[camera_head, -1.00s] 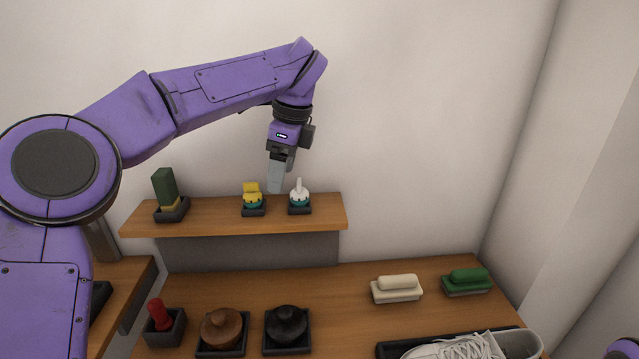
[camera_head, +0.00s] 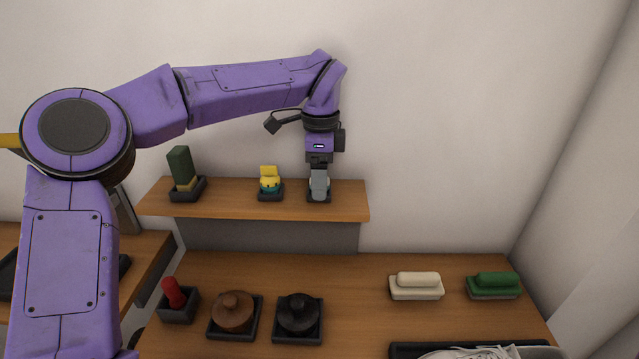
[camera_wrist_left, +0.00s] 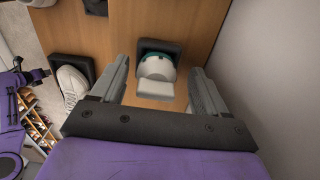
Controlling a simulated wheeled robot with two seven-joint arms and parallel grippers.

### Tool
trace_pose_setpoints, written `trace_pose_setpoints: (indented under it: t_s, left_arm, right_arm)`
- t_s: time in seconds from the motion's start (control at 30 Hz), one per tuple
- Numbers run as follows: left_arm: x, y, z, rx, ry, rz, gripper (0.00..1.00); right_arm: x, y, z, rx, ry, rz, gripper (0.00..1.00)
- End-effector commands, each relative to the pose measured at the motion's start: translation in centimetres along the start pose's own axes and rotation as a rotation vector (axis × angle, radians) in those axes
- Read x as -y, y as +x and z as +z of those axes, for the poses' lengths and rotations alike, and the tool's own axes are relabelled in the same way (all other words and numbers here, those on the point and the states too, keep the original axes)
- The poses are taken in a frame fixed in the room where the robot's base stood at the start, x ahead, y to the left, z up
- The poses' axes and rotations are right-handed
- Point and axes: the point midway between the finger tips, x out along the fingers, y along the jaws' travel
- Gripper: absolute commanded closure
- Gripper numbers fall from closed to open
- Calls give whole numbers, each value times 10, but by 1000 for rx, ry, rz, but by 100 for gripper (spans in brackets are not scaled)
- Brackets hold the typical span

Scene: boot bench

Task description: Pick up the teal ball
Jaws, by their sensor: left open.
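No plain teal ball shows. A white-topped piece with a teal band (camera_wrist_left: 158,67) sits in a small dark holder (camera_wrist_left: 174,45) on the upper shelf. A yellow-topped piece with a teal lower part (camera_head: 269,185) sits in another dark holder to its left. My left gripper (camera_head: 319,196) is open and points down over the white-topped piece, hiding most of it in the head view. In the left wrist view its fingers stand apart on both sides of that piece, with visible gaps.
A green block (camera_head: 180,166) stands at the left of the upper shelf (camera_head: 228,205). On the bench below are a red-handled piece (camera_head: 173,292), brown (camera_head: 233,311) and black (camera_head: 299,313) knobbed pieces, cream (camera_head: 417,284) and green (camera_head: 494,284) brushes, and a pale shoe (camera_head: 478,353).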

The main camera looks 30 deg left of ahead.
Motion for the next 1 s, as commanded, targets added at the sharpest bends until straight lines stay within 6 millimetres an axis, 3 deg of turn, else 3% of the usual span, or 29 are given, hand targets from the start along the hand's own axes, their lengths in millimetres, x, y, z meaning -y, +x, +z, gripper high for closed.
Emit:
trace_pose_setpoints:
  t_s: [0.17, 0.33, 0.37, 0.73, 0.9, 1.0]
  left_arm:
    - [0, 0, -1, 0, 1, -1, 26]
    - [0, 0, -1, 0, 2, -1, 78]
    - [0, 0, -1, 0, 2, -1, 81]
    - [0, -4, -1, 1, 2, -2, 81]
    - [1, -29, -1, -1, 0, -5, 81]
    - [-16, -47, 1, -2, 2, -7, 81]
  right_arm:
    - [0, 0, 0, 1, 0, 0, 57]
    - [0, 0, 0, 1, 0, 0, 57]
    - [0, 0, 0, 1, 0, 0, 57]
    - [0, 1, 1, 1, 0, 0, 57]
    - [0, 3, 2, 1, 0, 0, 57]
    - [1, 15, 7, 1, 0, 0, 57]
